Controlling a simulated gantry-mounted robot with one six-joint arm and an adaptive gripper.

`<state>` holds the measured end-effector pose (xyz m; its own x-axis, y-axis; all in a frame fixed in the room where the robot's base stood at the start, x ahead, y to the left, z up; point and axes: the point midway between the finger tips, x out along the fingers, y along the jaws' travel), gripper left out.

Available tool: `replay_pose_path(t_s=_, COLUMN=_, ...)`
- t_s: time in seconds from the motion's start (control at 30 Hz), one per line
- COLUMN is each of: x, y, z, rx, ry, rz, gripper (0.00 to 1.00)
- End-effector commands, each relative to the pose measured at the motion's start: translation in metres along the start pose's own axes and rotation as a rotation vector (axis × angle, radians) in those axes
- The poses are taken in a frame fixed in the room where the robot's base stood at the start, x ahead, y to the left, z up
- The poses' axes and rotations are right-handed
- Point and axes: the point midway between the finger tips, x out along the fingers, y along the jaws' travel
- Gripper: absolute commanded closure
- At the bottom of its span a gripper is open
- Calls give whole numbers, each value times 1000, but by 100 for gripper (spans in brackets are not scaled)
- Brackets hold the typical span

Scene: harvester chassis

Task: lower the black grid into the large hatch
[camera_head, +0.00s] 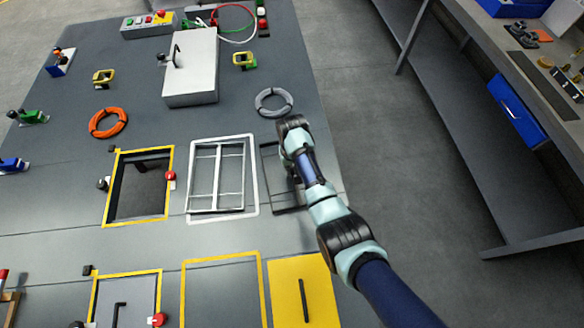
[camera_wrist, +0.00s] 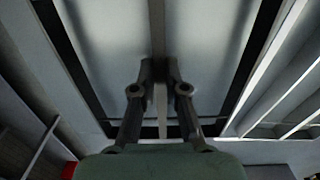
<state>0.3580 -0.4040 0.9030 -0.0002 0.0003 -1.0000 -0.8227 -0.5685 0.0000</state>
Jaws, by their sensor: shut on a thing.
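The black grid (camera_head: 266,165) is a dark rectangular frame at the right edge of the deck, partly hidden under my arm. In the wrist view its dark side bar (camera_wrist: 75,70) and central bar (camera_wrist: 158,40) show. My gripper (camera_wrist: 159,90) is shut on the central bar; in the head view the arm hides the fingertips. Whether the grid touches the surface below, I cannot tell. A large yellow-edged hatch opening (camera_head: 170,160) with a dark inside lies to the left, beyond a pale grid (camera_head: 217,178) in a white outline.
Red and black knobs (camera_head: 170,176) stand at the hatch's sides. A grey ring (camera_head: 273,102) and a white box with a handle (camera_head: 190,85) stand behind. A yellow panel with a dark handle (camera_head: 285,285) lies in front. A workbench (camera_head: 545,140) stands at right.

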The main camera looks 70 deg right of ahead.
Motion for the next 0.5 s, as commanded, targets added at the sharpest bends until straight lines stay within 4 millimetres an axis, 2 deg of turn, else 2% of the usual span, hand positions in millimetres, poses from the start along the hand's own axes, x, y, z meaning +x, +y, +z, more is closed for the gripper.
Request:
replay_pose_path(t_s=0.03, x=-7, y=0, z=-1, rx=0, ry=2, rz=0, gripper=100)
replay_pose_path(t_s=0.5, x=-31, y=0, z=-1, rx=0, ry=2, rz=0, gripper=100)
